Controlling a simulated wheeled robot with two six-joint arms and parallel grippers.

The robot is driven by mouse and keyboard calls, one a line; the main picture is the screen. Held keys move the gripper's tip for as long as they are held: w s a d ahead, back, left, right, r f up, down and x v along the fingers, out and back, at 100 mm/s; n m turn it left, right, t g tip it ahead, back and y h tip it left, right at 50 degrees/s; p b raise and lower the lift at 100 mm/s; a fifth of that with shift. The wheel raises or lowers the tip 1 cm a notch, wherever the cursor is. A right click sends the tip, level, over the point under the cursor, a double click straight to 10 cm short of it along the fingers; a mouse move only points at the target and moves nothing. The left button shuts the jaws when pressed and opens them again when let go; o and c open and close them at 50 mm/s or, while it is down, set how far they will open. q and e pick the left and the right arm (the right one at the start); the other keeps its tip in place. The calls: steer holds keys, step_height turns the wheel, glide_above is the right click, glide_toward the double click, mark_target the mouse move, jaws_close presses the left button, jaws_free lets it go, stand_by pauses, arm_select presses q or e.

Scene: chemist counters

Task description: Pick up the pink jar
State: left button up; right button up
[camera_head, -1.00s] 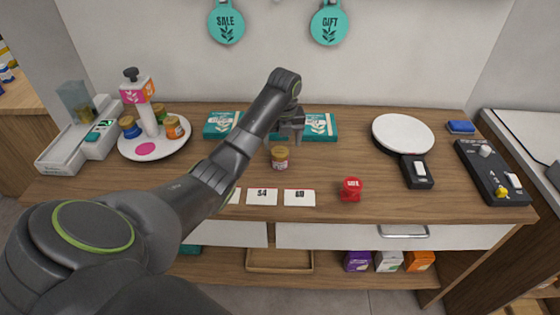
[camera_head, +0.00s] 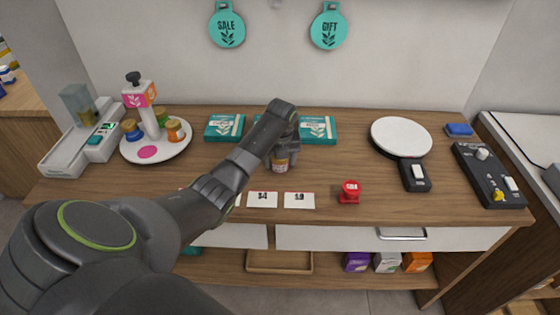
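My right gripper is not in view.
Price cards (camera_head: 262,200) and a red item (camera_head: 349,192) lie in front. Teal boxes (camera_head: 318,130) stand behind. A white round tray (camera_head: 146,153) with other jars is left. A round white scale (camera_head: 402,137) and a black control panel (camera_head: 490,175) are right.

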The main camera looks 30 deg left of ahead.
arm_select(q)
steer(key=c, duration=0.8)
steer(key=shift+r, duration=0.1)
